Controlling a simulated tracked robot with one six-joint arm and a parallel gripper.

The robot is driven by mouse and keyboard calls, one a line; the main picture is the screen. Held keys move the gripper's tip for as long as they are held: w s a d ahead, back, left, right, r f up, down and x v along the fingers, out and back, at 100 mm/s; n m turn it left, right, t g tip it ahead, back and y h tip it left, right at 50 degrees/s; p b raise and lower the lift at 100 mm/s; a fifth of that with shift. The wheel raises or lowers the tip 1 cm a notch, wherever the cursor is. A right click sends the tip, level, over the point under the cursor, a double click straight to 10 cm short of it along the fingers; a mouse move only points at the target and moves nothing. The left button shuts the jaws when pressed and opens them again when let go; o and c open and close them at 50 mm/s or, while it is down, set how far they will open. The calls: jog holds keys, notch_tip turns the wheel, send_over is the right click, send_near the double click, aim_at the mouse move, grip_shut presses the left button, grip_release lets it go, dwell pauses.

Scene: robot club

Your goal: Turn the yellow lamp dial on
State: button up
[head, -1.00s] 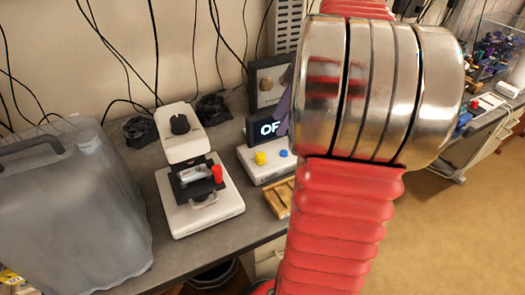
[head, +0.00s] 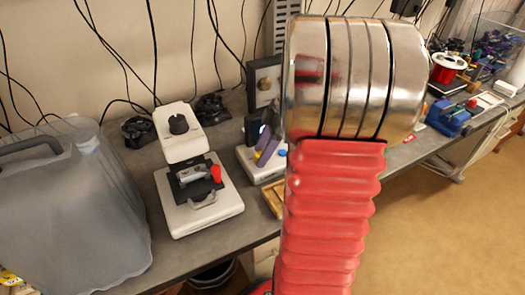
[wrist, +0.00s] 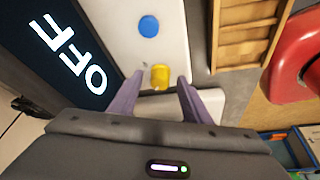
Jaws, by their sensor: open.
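The yellow lamp dial (wrist: 160,76) stands on a white panel (wrist: 171,45) in the wrist view, beside a blue knob (wrist: 148,26). A dark display (wrist: 62,50) at the panel's edge reads OFF. My gripper (wrist: 158,88) is open, with its two purple fingers on either side of the dial. I cannot tell whether the fingers touch it. In the head view my gripper (head: 267,146) is over the panel (head: 247,162), partly hidden by my arm, and covers most of the display and the dial.
A white device with a red knob (head: 216,173) stands left of the panel. A large grey translucent container (head: 70,210) fills the left of the bench. A wooden slatted tray (wrist: 245,32) lies close beside the panel. Cables hang along the wall behind.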

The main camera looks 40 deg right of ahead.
jog(key=shift+f, duration=0.1)
jog(key=shift+c, duration=0.4)
jog(key=c, duration=1)
jog(key=shift+o, duration=0.2)
jog(key=shift+a+m, duration=0.1)
jog(key=shift+m, duration=0.3)
jog(key=m+t+h, duration=0.1)
jog(key=m, duration=0.2)
jog(key=shift+a+m, duration=0.1)
jog(key=shift+m, duration=0.2)
jog(key=m+h, duration=0.1)
jog(key=m, duration=0.1)
jog(key=m+h, duration=0.1)
jog(key=m, duration=0.1)
jog(key=shift+s+a+m+t, duration=0.1)
jog(key=shift+a+m+t, duration=0.05)
jog(key=shift+m+t, duration=0.25)
jog(key=shift+a+m+h, duration=0.2)
jog(key=shift+m+h, duration=0.8)
jog(key=shift+m, duration=1.3)
jog(key=shift+m+g+h, duration=0.6)
jog(key=shift+m+h, duration=0.1)
jog(key=shift+m, duration=1.3)
